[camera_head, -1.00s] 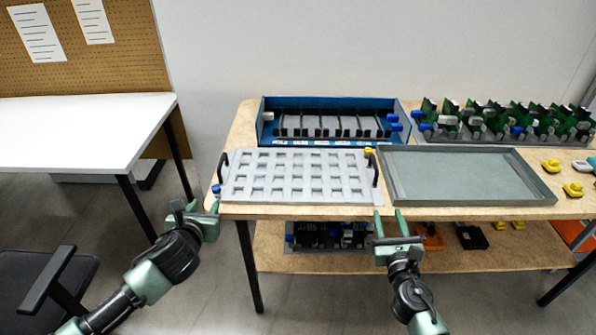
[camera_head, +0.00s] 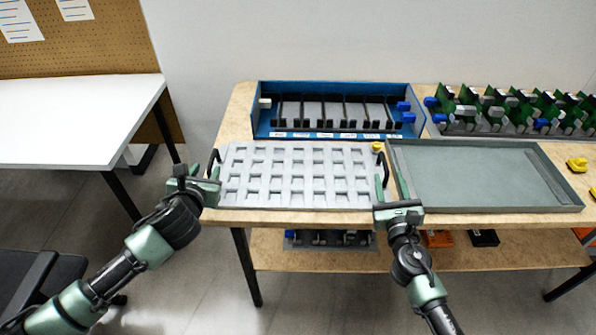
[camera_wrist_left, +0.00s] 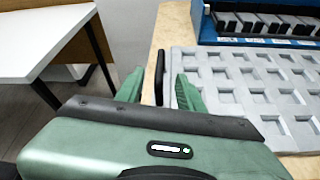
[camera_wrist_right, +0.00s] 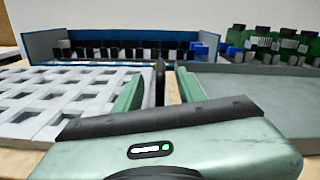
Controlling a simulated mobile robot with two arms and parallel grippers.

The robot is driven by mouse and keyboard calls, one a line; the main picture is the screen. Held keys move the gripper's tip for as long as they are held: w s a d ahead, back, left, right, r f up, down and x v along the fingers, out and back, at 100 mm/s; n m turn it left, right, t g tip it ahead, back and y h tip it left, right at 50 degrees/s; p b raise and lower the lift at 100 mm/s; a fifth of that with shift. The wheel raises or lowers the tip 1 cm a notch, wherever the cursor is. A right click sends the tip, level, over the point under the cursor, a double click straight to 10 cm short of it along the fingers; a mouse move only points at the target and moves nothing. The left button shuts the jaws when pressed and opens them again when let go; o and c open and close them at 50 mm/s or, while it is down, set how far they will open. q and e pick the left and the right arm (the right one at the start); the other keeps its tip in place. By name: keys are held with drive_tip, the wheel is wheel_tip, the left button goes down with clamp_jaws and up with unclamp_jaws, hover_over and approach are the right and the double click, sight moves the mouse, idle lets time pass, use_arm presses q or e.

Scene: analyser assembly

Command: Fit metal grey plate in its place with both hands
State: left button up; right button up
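The metal grey plate (camera_head: 297,178) with rows of square openings lies flat on the wooden table. It has a black handle at each side. My left gripper (camera_head: 199,172) is at the left handle (camera_wrist_left: 159,76); in the left wrist view its open fingers (camera_wrist_left: 158,88) stand on either side of that handle. My right gripper (camera_head: 388,190) is at the right handle (camera_wrist_right: 159,82); in the right wrist view its open fingers (camera_wrist_right: 158,90) stand on either side of it, with gaps showing. Neither gripper is closed on a handle.
A blue open box (camera_head: 336,133) with black dividers stands behind the plate. A shallow grey tray (camera_head: 480,180) lies just right of it. Green circuit boards (camera_head: 515,108) stand at the back right, yellow parts (camera_head: 577,165) at the far right. A white table (camera_head: 80,120) is at the left.

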sight(210, 164)
use_arm(q)
drive_tip(key=shift+w, duration=0.1)
use_arm(e)
drive_tip(key=shift+w, duration=0.15)
use_arm(q)
drive_tip(key=x, duration=0.7)
drive_tip(key=shift+w+f, duration=0.2)
drive_tip(key=shift+w, duration=0.15)
use_arm(e)
drive_tip(key=w, duration=0.7)
drive_tip(key=shift+w, duration=0.35)
use_arm(q)
clamp_jaws()
use_arm(e)
clamp_jaws()
drive_tip(key=shift+d+f, duration=0.1)
